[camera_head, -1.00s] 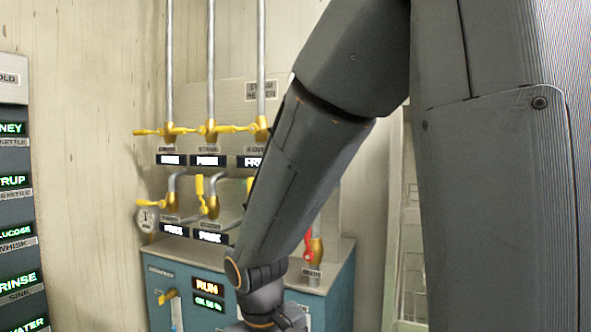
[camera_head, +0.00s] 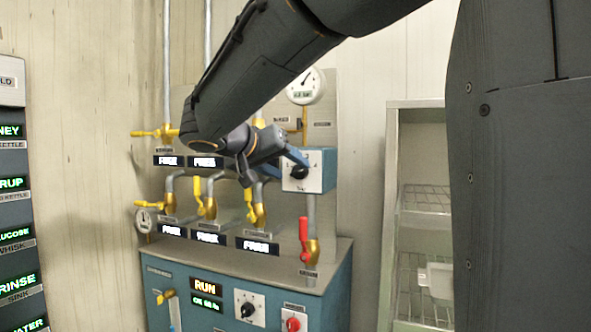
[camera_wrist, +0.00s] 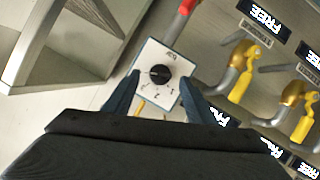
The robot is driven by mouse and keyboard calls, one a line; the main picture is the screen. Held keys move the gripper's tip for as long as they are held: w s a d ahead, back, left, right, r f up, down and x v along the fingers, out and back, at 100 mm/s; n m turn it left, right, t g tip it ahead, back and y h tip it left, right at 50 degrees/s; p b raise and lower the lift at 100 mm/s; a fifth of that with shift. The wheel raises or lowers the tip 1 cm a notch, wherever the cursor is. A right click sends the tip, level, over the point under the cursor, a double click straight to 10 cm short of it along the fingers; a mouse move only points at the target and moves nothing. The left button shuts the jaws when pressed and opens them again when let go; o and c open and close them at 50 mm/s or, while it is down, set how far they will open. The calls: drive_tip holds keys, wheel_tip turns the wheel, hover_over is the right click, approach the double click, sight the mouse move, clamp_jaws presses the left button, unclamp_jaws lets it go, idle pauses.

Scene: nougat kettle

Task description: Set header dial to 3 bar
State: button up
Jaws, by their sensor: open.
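The header dial (camera_head: 299,172) is a black knob on a white plate, fronting a blue box under a round white gauge (camera_head: 305,86). In the wrist view, the dial's black knob (camera_wrist: 159,74) sits in the middle of its numbered plate (camera_wrist: 150,98). My gripper (camera_head: 297,158) is at the box, its blue fingers close to the knob. In the wrist view, my gripper (camera_wrist: 160,80) is open, with one finger on each side of the plate and the knob between them. Contact with the knob cannot be told. The knob's exact setting is too small to read.
Yellow-handled valves (camera_head: 253,205) stand left of the dial, and a red-handled valve (camera_head: 304,240) stands below it. A similar black knob (camera_head: 248,310) is on the blue cabinet (camera_head: 330,290). A wire shelf rack (camera_head: 393,190) stands at the right.

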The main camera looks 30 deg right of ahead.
sight(296, 172)
drive_tip(key=shift+p+x, duration=0.4)
drive_tip(key=shift+x, duration=1.55)
drive_tip(key=c, duration=1)
drive_tip(key=shift+c, duration=0.2)
drive_tip(key=shift+f, duration=0.1)
drive_tip(key=n+b, duration=0.1)
drive_tip(key=b, duration=0.1)
drive_tip(key=n+h+b, duration=0.1)
drive_tip(key=shift+w+a+f+n+g+b, duration=0.1)
drive_tip(key=shift+f+n+g+b, duration=0.05)
drive_tip(key=shift+n+g+b, duration=0.2)
drive_tip(key=n+g+h+b, duration=0.1)
drive_tip(key=n+h+b, duration=0.1)
drive_tip(key=n, duration=0.1)
drive_tip(key=shift+n+b, duration=0.25)
drive_tip(key=shift+b, duration=0.15)
drive_tip(key=shift+h, duration=0.3)
